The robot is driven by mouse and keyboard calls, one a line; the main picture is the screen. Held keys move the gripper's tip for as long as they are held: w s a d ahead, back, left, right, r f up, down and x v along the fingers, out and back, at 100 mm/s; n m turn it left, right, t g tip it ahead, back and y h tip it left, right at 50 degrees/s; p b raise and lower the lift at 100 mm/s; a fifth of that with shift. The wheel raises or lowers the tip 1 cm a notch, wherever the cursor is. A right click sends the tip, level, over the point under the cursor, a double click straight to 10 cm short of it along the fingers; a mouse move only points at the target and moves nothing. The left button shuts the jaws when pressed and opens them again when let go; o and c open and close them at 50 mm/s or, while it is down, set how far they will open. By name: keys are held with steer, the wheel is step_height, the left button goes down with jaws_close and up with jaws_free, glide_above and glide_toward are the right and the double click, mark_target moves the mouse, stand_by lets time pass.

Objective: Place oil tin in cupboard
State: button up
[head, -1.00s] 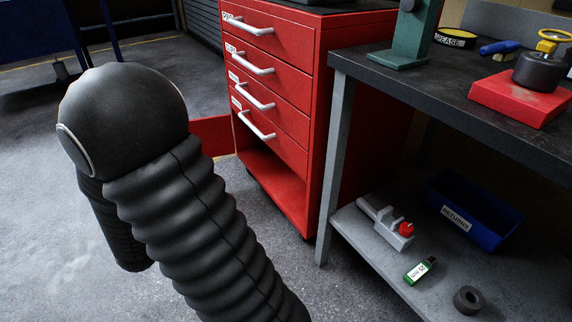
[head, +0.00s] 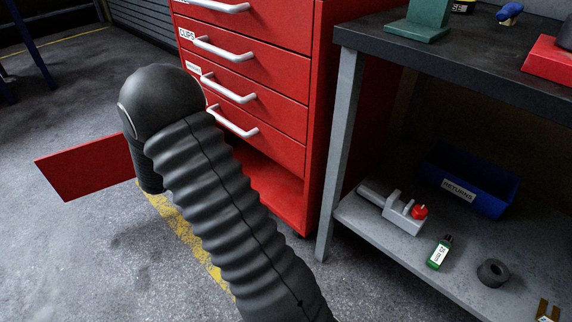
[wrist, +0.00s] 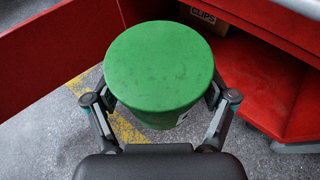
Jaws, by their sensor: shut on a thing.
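The oil tin (wrist: 160,65) is a green round tin, seen from its flat end in the wrist view. My gripper (wrist: 160,103) is shut on it, with a finger on each side. The cupboard (head: 268,188) is the open red compartment at the bottom of the drawer cabinet. Its red door (head: 85,163) stands swung open to the left. In the wrist view the tin is over the floor, between the door (wrist: 55,45) and the cupboard's floor panel (wrist: 255,75). In the head view my arm hides the gripper and the tin.
A box labelled CLIPS (wrist: 205,17) is inside the cupboard. Drawers with white handles (head: 228,90) are above it. A grey workbench leg (head: 340,150) stands just right of the cabinet. The bench's lower shelf holds a blue RETURNS bin (head: 470,190) and a small green bottle (head: 439,252).

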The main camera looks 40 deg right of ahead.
steer(key=d+f+m+g+h+b, duration=0.25)
steer(key=d+f+m+g, duration=0.35)
steer(key=f, duration=0.5)
steer(key=d+f+m+g+h+b, duration=0.25)
steer(key=d+f+m+g, duration=0.2)
steer(key=d+f, duration=0.55)
steer(key=shift+n+y, duration=0.35)
steer(key=shift+y, duration=0.15)
steer(key=d, duration=0.5)
steer(key=s+d+b, duration=0.1)
steer(key=d, duration=0.4)
steer(key=d+f, duration=0.1)
steer(key=d, duration=0.4)
steer(key=shift+s+d+f, duration=0.1)
steer(key=shift+s+d, duration=0.15)
steer(key=shift+d+f+b, duration=0.15)
steer(key=shift+f+b, duration=0.15)
steer(key=shift+f, duration=0.6)
steer(key=shift+d+f+b, duration=0.15)
steer(key=shift+f+b, duration=0.15)
steer(key=shift+f, duration=0.55)
steer(key=shift+f, duration=0.1)
steer(key=o, duration=1.3)
steer(key=shift+f, duration=0.1)
